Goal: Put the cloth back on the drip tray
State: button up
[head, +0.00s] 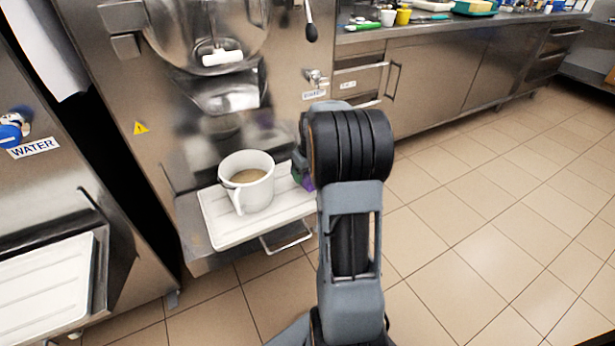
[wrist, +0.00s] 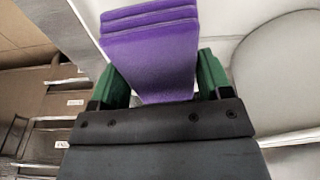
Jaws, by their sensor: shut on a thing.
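The folded purple cloth (wrist: 152,60) is between the green fingers of my gripper (wrist: 160,85) in the wrist view, and the gripper is shut on it. In the head view only a small bit of the purple cloth (head: 308,183) shows, beside the right end of the white drip tray (head: 228,230); my arm hides the rest. I cannot tell whether the cloth touches the tray. A white jug (head: 246,182) with a tan liquid in it stands on the tray, left of my gripper.
The freezer's steel front (head: 180,120) rises behind the tray, with its spout above the jug. A wire handle (head: 287,240) sticks out below the tray. Another white tray (head: 45,290) is at the left. Tiled floor is free at the right.

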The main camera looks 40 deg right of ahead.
aim_at(308, 179)
jog(key=shift+w+d+f+b, duration=0.1)
jog(key=shift+w+d+f, duration=0.05)
jog(key=shift+f, duration=0.55)
jog(key=shift+w+d+f+b, duration=0.1)
jog(key=shift+w+f+b, duration=0.1)
jog(key=shift+f, duration=0.45)
jog(key=shift+w+d+f+b, duration=0.1)
jog(key=shift+w+d+f, duration=0.05)
jog(key=shift+f, duration=0.55)
jog(key=shift+f, duration=0.1)
jog(key=o, duration=0.8)
